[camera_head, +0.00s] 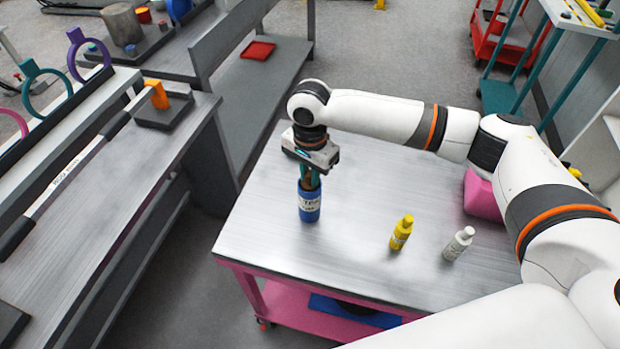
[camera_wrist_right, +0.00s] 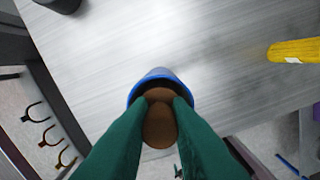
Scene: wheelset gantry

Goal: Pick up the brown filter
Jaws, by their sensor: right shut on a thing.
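The brown filter (camera_wrist_right: 160,120) shows between the green fingers of my right gripper (camera_wrist_right: 160,108) in the right wrist view. In the head view only a small part of the brown filter (camera_head: 310,182) shows between the fingers. My right gripper (camera_head: 310,180) points down and is shut on it. A blue cylinder with a white label (camera_head: 309,207) is directly below the fingertips on the table, and its blue rim (camera_wrist_right: 160,74) shows around the brown piece. I cannot tell whether the brown piece sits inside the blue cylinder or is part of it. My left gripper is out of view.
A yellow bottle (camera_head: 401,233) and a white bottle (camera_head: 458,244) stand on the grey tabletop (camera_head: 350,265), right of the blue cylinder. A pink block (camera_head: 482,197) is behind them. A grey bench (camera_head: 90,215) stands to the left across a gap. The table's front left is clear.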

